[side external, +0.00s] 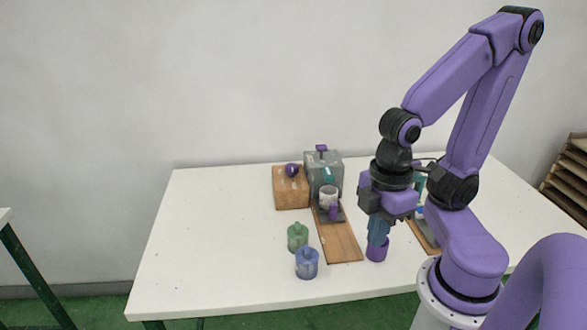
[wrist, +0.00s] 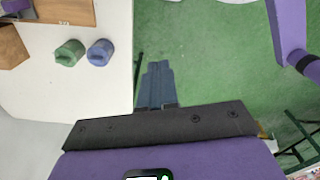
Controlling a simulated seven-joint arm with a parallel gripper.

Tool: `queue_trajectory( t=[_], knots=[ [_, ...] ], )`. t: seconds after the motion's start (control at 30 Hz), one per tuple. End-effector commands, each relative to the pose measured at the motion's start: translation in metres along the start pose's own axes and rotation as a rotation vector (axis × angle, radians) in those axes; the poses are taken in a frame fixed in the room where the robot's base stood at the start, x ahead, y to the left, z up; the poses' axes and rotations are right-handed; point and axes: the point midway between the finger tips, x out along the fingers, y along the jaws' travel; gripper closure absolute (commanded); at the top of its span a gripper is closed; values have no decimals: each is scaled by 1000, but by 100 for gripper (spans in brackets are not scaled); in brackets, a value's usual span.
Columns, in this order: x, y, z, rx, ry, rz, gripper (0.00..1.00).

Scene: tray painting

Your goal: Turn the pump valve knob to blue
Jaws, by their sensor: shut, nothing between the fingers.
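A round purple knob (side external: 291,170) sits on the wooden block (side external: 291,190) at the back of the table. Beside it stands a grey box (side external: 325,165) with a purple piece (side external: 321,149) on top. I cannot tell for certain which purple piece is the pump valve knob, or where it points. My gripper (side external: 378,238) is shut and empty, pointing down well to the front right of the block. Its fingers also show in the wrist view (wrist: 157,75), against the green floor. The knob is not clear in the wrist view.
A green jar (side external: 297,237) and a blue jar (side external: 306,263) stand left of a wooden board (side external: 340,243). A white cup (side external: 329,196) stands before the grey box. The table's left is clear.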

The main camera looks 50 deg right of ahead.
Motion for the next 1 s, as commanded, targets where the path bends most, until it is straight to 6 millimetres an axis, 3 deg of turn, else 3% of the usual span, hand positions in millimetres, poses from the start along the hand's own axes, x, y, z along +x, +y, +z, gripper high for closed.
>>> queue_trajectory(
  t=[0.27, 0.3, 0.47, 0.53, 0.77, 1.0],
  knots=[
    [0, 0, 0, 0, 0, 0, 100],
    [0, 0, 0, 0, 0, 0, 94],
    [-1, 6, -7, 27, 7, -3, 43],
    [-3, 15, -14, 64, 17, -7, 43],
    [-10, 71, -50, 242, 74, -16, 43],
    [-17, 149, -69, 432, 142, -2, 43]
  ],
)
